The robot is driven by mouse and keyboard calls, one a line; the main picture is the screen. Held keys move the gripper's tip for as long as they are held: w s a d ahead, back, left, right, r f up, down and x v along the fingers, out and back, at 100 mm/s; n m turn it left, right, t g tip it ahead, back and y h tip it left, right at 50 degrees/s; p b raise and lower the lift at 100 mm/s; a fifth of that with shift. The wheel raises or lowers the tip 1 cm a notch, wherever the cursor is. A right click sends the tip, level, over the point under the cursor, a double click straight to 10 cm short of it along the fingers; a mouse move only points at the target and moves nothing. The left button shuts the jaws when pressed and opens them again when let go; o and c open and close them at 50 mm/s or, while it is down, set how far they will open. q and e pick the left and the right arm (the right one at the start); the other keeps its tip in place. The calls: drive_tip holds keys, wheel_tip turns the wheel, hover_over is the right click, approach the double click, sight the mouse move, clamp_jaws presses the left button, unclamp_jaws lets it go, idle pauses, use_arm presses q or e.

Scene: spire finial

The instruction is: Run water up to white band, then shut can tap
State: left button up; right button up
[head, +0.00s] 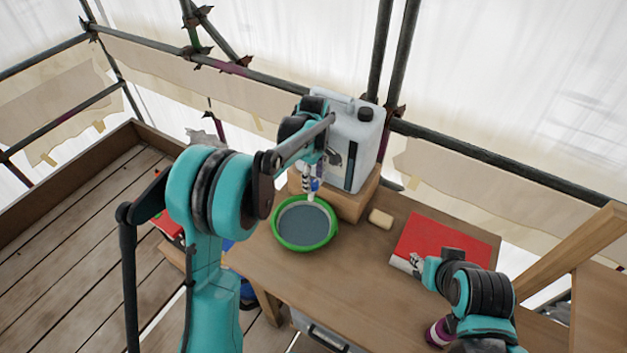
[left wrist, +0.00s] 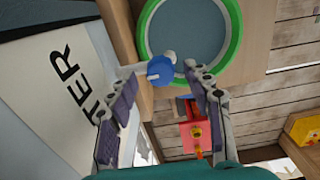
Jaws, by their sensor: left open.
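The white water can (head: 357,145) stands on a wooden block, with its tap (head: 314,185) low on the front. The tap's blue handle (left wrist: 160,70) and white spout show in the left wrist view. The green-rimmed basin (head: 333,236) sits below the tap; its inside looks grey-blue and flat.
The wooden block (head: 350,202) under the can stands at the table's back. A pale sponge-like block (head: 381,218) and a red book (head: 440,240) lie to the right of the basin. Scaffold poles rise behind. The front of the table (head: 350,280) is clear.

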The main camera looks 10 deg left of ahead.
sight(313, 183)
use_arm(q)
wheel_tip(313, 183, up, 11)
idle(0.3)
drive_tip(key=shift+s, duration=0.1)
drive_tip(key=s+a+m+t+b, duration=0.3)
drive_tip(key=s+m+b, duration=0.3)
drive_tip(key=s, duration=0.7)
drive_tip(key=s+a+f+m+t+b, duration=0.2)
drive_tip(key=s+f+m+t+b, duration=0.1)
drive_tip(key=s+f+m, duration=0.5)
drive_tip(key=s+f+t, duration=0.1)
drive_tip(key=s+f, duration=0.2)
drive_tip(key=s, duration=0.2)
drive_tip(key=shift+s+a, duration=0.2)
drive_tip(key=shift+a, duration=0.05)
drive_tip(key=shift+d, duration=0.1)
